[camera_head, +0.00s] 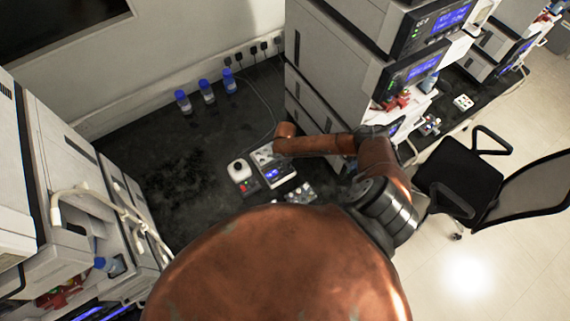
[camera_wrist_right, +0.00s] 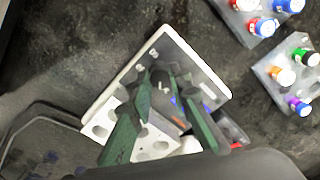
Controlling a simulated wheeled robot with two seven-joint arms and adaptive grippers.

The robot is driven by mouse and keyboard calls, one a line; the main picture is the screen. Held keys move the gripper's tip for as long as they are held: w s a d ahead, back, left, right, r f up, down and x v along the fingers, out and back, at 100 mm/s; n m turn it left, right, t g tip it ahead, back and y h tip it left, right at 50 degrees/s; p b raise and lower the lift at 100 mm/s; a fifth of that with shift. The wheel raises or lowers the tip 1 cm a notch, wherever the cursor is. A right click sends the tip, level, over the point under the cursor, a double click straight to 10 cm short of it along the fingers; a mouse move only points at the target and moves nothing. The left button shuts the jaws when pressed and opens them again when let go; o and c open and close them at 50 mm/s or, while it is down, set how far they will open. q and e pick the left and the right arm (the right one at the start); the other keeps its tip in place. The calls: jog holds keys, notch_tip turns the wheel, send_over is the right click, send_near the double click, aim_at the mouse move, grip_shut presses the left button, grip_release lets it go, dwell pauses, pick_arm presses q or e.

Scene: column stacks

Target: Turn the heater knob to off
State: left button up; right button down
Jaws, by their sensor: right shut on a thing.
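The heater (camera_head: 266,153) is a small pale block with a blue lit display, standing on the dark bench below my right wrist in the head view. In the right wrist view the heater (camera_wrist_right: 205,72) shows as a tilted grey panel with a white rim. My right gripper (camera_wrist_right: 166,78) has its two green fingers reaching down over the heater panel and is shut on the heater knob. The knob is mostly hidden between the fingertips, so its setting cannot be read. In the head view my right arm hides this gripper. My left gripper is not in view.
A white round-topped device (camera_head: 239,169) stands close left of the heater. Vial racks (camera_wrist_right: 284,75) with coloured caps lie beside it. Several blue-capped bottles (camera_head: 207,91) stand at the back wall.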

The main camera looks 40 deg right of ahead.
jog(key=n, duration=0.3)
jog(key=shift+n, duration=0.3)
jog(key=n+b, duration=0.1)
jog(key=n, duration=0.2)
jog(key=shift+n, duration=0.4)
jog(key=n, duration=0.3)
jog(key=shift+n+b, duration=0.3)
jog(key=shift+b, duration=0.05)
jog(key=shift+n+b, duration=0.4)
jog(key=shift+n, duration=1.6)
jog(key=c, duration=1.8)
grip_release()
jog(key=shift+r, duration=0.1)
